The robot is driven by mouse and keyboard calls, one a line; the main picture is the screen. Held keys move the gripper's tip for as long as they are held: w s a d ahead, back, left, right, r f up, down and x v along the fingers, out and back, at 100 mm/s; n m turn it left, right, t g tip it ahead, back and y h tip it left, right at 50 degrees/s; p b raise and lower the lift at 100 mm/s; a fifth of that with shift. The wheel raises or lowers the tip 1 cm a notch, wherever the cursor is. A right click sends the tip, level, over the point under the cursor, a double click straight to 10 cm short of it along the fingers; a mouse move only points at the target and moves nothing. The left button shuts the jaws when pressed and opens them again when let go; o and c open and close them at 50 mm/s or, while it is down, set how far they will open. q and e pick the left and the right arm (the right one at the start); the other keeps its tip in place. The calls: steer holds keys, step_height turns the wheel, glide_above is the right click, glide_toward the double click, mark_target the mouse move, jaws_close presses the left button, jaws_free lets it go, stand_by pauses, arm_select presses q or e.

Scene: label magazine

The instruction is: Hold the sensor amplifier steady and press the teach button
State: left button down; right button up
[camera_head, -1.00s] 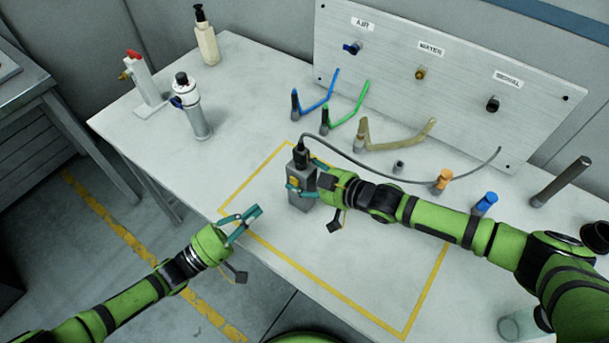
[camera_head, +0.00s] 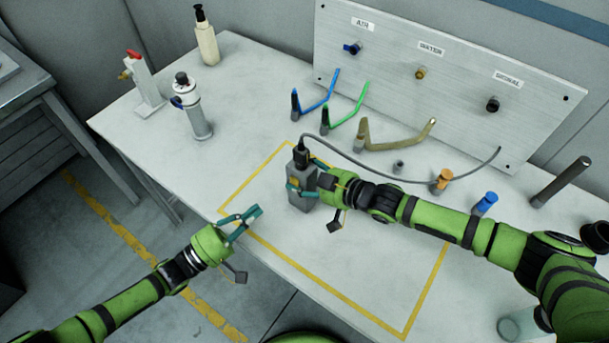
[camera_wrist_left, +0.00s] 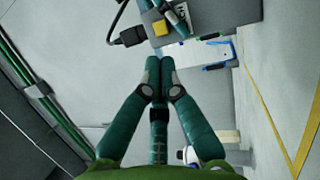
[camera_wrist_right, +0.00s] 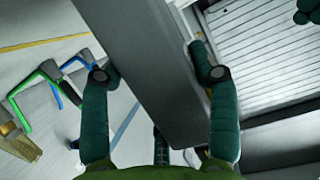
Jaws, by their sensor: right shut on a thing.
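The sensor amplifier (camera_head: 302,203) is a grey upright box inside the yellow outline on the table, with a black plug and cable at its top. My right gripper (camera_head: 304,190) is shut around it; in the right wrist view the grey body (camera_wrist_right: 155,75) lies between the two fingers. A yellow button (camera_head: 293,182), seemingly the teach button, is on its side and also shows in the left wrist view (camera_wrist_left: 161,27). My left gripper (camera_head: 257,211) is shut and empty, a short way left of the amplifier; its closed tips (camera_wrist_left: 160,68) point towards the button, apart from it.
A metal panel (camera_head: 455,75) with labelled ports stands at the back. Blue (camera_head: 318,103), green (camera_head: 345,115) and tan (camera_head: 395,140) bent pieces stand before it. A white cylinder (camera_head: 193,110) and a bottle (camera_head: 206,38) are at the far left. The yellow-outlined area is otherwise mostly clear.

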mark_target(294, 181)
arm_select(q)
steer(key=s+d+y, duration=0.4)
steer(key=d+y, duration=0.1)
steer(key=d, duration=0.9)
steer(key=w+a+r+n+t+y, duration=0.1)
steer(key=a+r+n+y, duration=0.2)
steer(key=a+n+y, duration=0.65)
steer(key=w+d+m+y, duration=0.2)
steer(key=w+m, duration=0.1)
steer(key=w, duration=0.3)
steer(key=shift+w+d, duration=0.25)
steer(key=shift+d, duration=0.1)
steer(key=shift+y, duration=0.25)
